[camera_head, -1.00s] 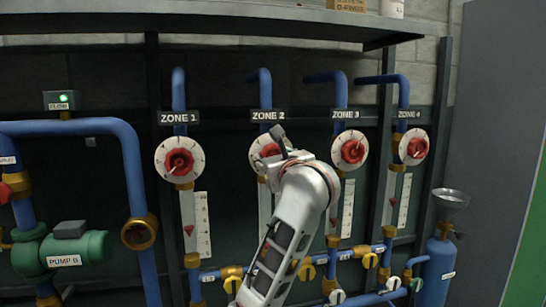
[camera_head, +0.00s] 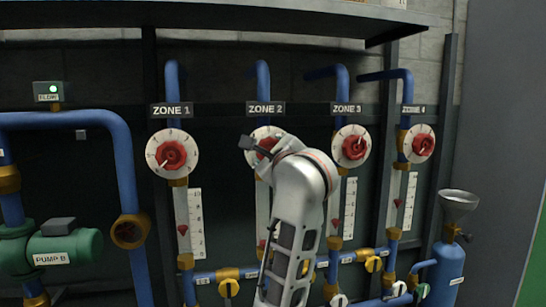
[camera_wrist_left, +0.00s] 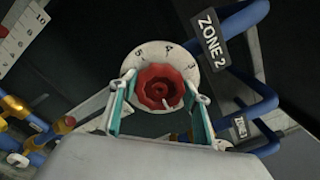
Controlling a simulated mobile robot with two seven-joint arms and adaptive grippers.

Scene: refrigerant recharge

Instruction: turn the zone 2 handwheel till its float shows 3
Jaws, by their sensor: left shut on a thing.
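The zone 2 handwheel (camera_head: 267,143) is a red knob on a white numbered dial (camera_head: 260,133), under the ZONE 2 sign (camera_head: 265,108). My left gripper (camera_head: 252,146) is at it, and my wrist hides part of the dial. In the left wrist view the red handwheel (camera_wrist_left: 157,86) sits between the two fingers of my left gripper (camera_wrist_left: 158,107), which is shut on it. The zone 2 gauge tube (camera_head: 263,205) is below, with a red float (camera_head: 262,244) low in it. My arm covers its scale, so I cannot read the float. My right gripper is in no view.
Zone 1 (camera_head: 172,155), zone 3 (camera_head: 352,147) and zone 4 (camera_head: 421,144) dials with red handwheels stand either side. A blue cylinder with a funnel (camera_head: 458,203) stands at right, Pump B (camera_head: 65,248) at left.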

